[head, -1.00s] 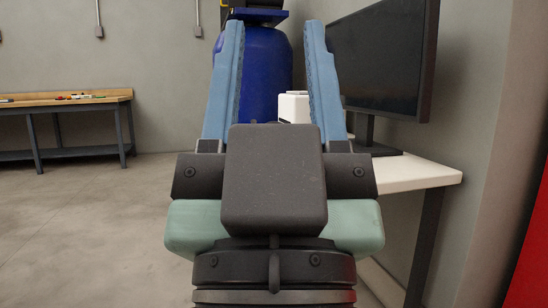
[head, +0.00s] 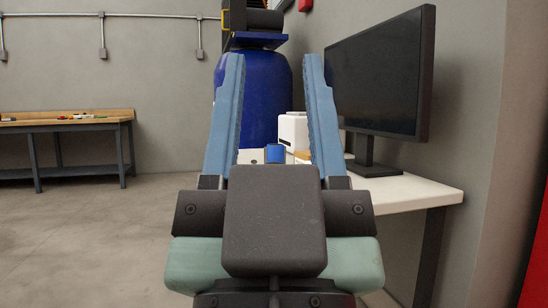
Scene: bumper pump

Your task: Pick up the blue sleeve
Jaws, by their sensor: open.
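A small blue sleeve (head: 275,153) stands on the white table (head: 415,191), seen between my gripper's fingers and just above the dark palm block. Its lower part is hidden by my gripper. My gripper (head: 275,62) is open, its two light blue fingers spread wide with nothing between them. The sleeve lies beyond the gripper body along the line of view; I cannot tell how far the fingers are from it.
A white box-like device (head: 294,130) stands behind the sleeve. A black monitor (head: 380,75) stands on the table at right. A large blue barrel (head: 262,95) is at the back. A wooden workbench (head: 65,118) is far left. The floor at left is clear.

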